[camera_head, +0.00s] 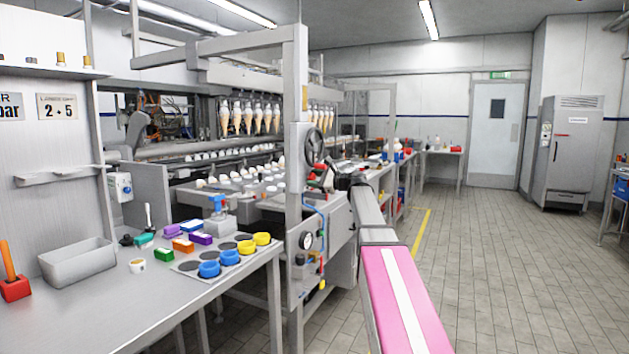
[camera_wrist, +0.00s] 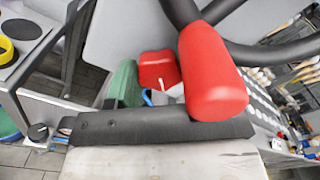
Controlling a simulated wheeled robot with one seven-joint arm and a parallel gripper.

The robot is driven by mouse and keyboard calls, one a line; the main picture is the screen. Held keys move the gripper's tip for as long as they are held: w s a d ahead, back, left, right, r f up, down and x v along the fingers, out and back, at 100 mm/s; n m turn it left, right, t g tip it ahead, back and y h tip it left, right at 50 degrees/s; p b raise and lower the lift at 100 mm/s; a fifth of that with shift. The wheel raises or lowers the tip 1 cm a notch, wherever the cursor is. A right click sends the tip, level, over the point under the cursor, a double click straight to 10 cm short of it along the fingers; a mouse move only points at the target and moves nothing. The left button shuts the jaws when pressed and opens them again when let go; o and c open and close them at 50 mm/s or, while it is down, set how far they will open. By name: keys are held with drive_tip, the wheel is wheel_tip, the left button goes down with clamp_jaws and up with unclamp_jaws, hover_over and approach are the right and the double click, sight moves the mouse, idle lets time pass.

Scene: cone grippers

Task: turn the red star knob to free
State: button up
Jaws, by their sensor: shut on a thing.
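The red star knob (camera_wrist: 157,68) shows in the wrist view just beyond the black body of my gripper (camera_wrist: 145,85). A green finger lies against its left side; the other finger is hidden behind a large red cylindrical handle (camera_wrist: 213,80) close to the camera. My gripper is shut on the knob, though the contact is partly hidden. In the head view my gripper (camera_head: 340,180) is at the machine's side, right of the grey post and below the dark handwheel (camera_head: 314,146). Red parts show beside it there, too small to tell apart. The knob's marking for free cannot be read.
The dark handwheel's rim (camera_wrist: 265,52) and its red handle stand close to my gripper. A grey post (camera_head: 296,200) rises left of it. A bench (camera_head: 130,320) with coloured blocks and cups stands at left. The tiled floor (camera_head: 490,260) at right is clear.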

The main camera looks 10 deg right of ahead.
drive_tip(key=o, duration=0.9)
drive_tip(key=v, duration=1.1)
